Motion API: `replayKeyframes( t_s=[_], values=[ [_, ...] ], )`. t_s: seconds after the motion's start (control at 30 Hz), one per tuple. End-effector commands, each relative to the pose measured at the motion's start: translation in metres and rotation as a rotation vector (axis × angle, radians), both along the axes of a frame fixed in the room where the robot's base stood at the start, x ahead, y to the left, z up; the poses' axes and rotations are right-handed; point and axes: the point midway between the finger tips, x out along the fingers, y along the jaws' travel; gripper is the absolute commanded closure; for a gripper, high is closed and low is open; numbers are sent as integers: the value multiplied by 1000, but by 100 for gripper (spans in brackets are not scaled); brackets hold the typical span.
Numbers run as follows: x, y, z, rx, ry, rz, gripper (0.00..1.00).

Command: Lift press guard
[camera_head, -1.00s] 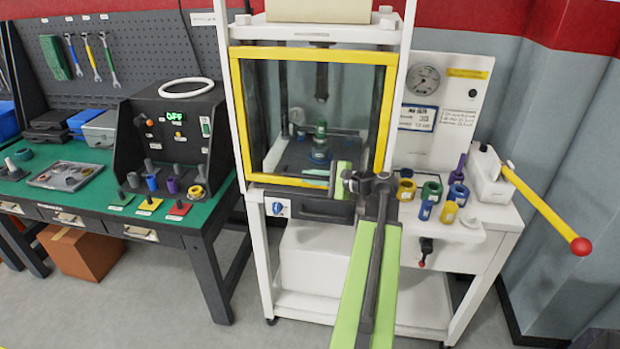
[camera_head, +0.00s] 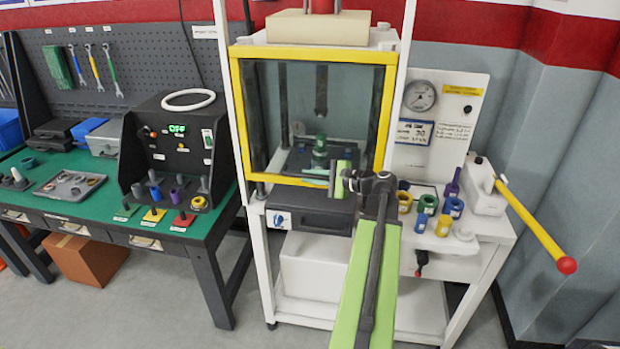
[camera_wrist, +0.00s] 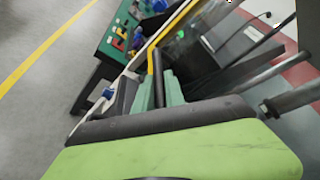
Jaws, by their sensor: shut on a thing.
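The press guard (camera_head: 384,110) is a clear panel in a yellow frame on the front of the white press. Its bottom edge stands slightly above the press's dark front, with a narrow gap under it. My gripper (camera_head: 338,178) is at the guard's lower right edge, shut on the guard. The grasped part is mostly hidden by my gripper. In the wrist view the gripper (camera_wrist: 158,92) has a dark bar between its teal fingers, and the yellow guard frame (camera_wrist: 172,28) runs above. Behind the panel, a green part (camera_head: 319,148) sits under the ram.
The press's right shelf holds several coloured rings and cylinders (camera_head: 428,204). A yellow lever with a red knob (camera_head: 566,265) sticks out to the right. A green-topped bench (camera_head: 107,212) with a black control box (camera_head: 160,135) stands left. The floor in front is open.

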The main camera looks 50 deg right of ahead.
Motion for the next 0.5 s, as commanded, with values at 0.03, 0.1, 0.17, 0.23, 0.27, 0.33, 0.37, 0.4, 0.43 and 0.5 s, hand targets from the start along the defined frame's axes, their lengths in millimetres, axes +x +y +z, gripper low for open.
replayKeyframes(
  t_s=[0.03, 0.1, 0.17, 0.23, 0.27, 0.33, 0.37, 0.4, 0.43, 0.5],
  values=[
    [0, 0, 30, 0, -1, 2, 100],
    [0, 0, 53, 0, -2, 1, 100],
    [0, 0, 73, 0, -2, 1, 100],
    [0, 0, 97, 0, -2, 1, 100],
    [0, 0, 107, 0, -2, 1, 100],
    [0, 0, 131, 1, -2, 1, 100],
    [0, 0, 141, 1, -3, 1, 100],
    [0, 0, 154, 1, -3, 1, 100],
    [0, 0, 163, 1, -3, 1, 100],
    [0, 0, 183, 1, -3, 1, 100]
  ],
)
